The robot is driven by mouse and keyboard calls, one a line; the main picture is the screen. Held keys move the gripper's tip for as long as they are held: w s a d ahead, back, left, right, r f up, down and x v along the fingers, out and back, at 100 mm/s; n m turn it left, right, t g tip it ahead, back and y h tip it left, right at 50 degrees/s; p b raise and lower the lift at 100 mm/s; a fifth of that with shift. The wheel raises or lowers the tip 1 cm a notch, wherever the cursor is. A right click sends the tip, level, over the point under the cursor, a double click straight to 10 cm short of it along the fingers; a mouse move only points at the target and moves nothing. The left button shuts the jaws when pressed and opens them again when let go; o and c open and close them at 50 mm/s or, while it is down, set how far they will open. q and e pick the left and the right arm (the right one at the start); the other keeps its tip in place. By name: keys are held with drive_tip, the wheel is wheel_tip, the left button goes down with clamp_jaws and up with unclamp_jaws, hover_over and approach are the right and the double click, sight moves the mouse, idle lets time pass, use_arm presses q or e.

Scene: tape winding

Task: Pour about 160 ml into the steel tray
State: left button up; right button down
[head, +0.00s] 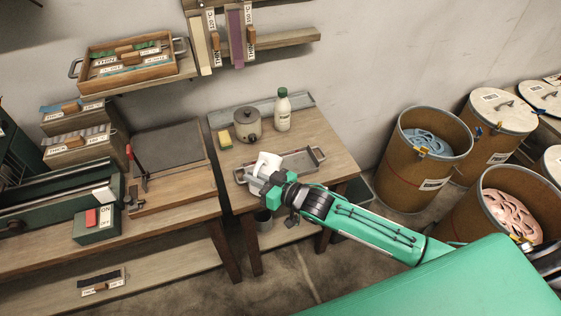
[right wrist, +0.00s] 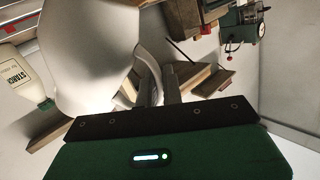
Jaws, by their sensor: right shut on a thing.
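The steel tray (head: 306,160) is a shallow tray with end handles on the small wooden table, partly hidden by my right gripper and what it holds. My right gripper (head: 266,181) is shut on the handle of a white jug (head: 267,162) over the left part of the tray. The jug fills much of the left of the right wrist view (right wrist: 88,55), where its handle (right wrist: 148,72) lies between the fingers. The jug looks tilted in the head view. I cannot see its inside, any stream, or any liquid in the tray. My left gripper is not in view.
A workbench (head: 175,196) stands left; fibre drums (head: 425,160) stand right.

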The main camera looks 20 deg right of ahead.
sight(263, 160)
drive_tip(key=shift+w+d+r+m, duration=0.2)
drive_tip(key=shift+m, duration=0.2)
drive_tip(key=shift+w+d+r+m+g, duration=0.2)
drive_tip(key=shift+m+g, duration=0.1)
drive_tip(key=shift+m, duration=0.3)
drive_tip(key=shift+w+d+r+m+y, duration=0.2)
drive_tip(key=shift+w+r+m+y, duration=0.1)
drive_tip(key=shift+m, duration=0.2)
drive_tip(key=shift+d+r, duration=0.1)
drive_tip(key=shift+r, duration=0.1)
drive_tip(key=shift+w+d+m+g+b, duration=0.4)
drive_tip(key=shift+w+d+m+b, duration=0.15)
drive_tip(key=shift+m+b, duration=0.4)
idle(1.4)
drive_tip(key=shift+w+d+r+m, duration=0.35)
drive_tip(key=shift+w+d, duration=0.15)
drive_tip(key=shift+w, duration=0.05)
idle(0.3)
drive_tip(key=shift+w+d+r+m, duration=0.25)
drive_tip(key=shift+w+d+m, duration=0.1)
drive_tip(key=shift+w+m, duration=0.05)
idle(0.4)
